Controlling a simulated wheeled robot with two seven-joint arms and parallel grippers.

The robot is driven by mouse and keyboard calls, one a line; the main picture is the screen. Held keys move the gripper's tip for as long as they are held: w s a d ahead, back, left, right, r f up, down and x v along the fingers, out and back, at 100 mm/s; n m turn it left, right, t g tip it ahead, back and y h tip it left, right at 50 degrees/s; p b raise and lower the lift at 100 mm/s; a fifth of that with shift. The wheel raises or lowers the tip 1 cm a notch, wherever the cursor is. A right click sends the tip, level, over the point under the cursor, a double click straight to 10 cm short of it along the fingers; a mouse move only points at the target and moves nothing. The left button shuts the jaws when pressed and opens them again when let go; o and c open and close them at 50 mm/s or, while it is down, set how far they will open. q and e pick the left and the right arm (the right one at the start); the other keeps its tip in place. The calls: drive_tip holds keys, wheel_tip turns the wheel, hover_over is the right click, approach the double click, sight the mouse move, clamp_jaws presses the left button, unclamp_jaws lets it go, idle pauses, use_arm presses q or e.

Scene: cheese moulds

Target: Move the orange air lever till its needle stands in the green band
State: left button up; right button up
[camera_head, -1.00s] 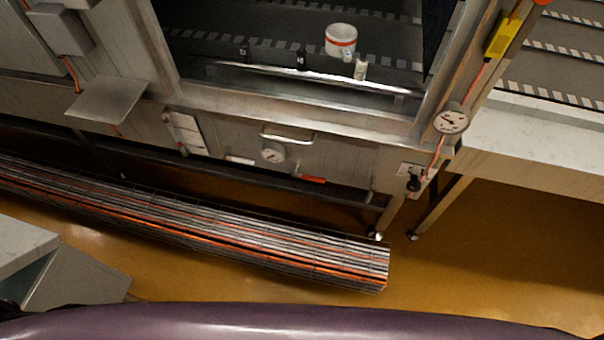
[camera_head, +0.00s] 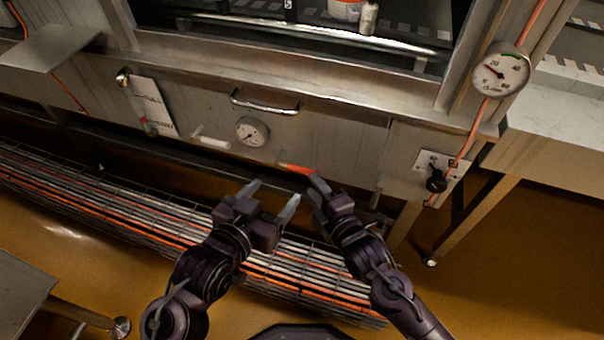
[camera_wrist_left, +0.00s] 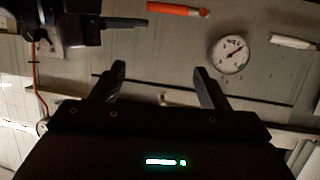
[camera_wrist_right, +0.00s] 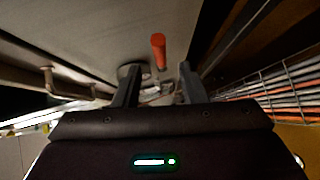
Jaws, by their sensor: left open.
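The orange lever (camera_head: 297,169) sticks out low on the steel front panel. It also shows in the right wrist view (camera_wrist_right: 158,50), beyond and between the fingertips, and in the left wrist view (camera_wrist_left: 177,9). The round dial (camera_head: 501,72) on the right post has a green band at its top; its needle points left, outside the band. My right gripper (camera_head: 317,192) is open beside the lever's right end; contact is unclear. My left gripper (camera_head: 272,199) is open and empty, below and left.
A white lever (camera_head: 210,141) and a bar handle (camera_head: 264,103) are on the panel. A black knob (camera_head: 436,180) sits on a plate at right. A metal shelf (camera_head: 48,46) juts out at left. A wire-mesh rack (camera_head: 100,200) runs low under my arms.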

sight(304, 173)
drive_tip(key=b+x, duration=0.2)
drive_tip(key=x, duration=0.5)
use_arm(q)
wheel_tip(304, 173, up, 16)
drive_tip(key=w+a+t+h, duration=0.1)
drive_tip(key=t+h, duration=0.2)
drive_tip(key=t, duration=0.5)
drive_tip(key=shift+r, duration=0.25)
use_arm(e)
drive_tip(key=shift+w+a, duration=0.15)
drive_tip(key=shift+w, duration=0.15)
use_arm(q)
drive_tip(key=shift+w, duration=0.1)
use_arm(e)
clamp_jaws()
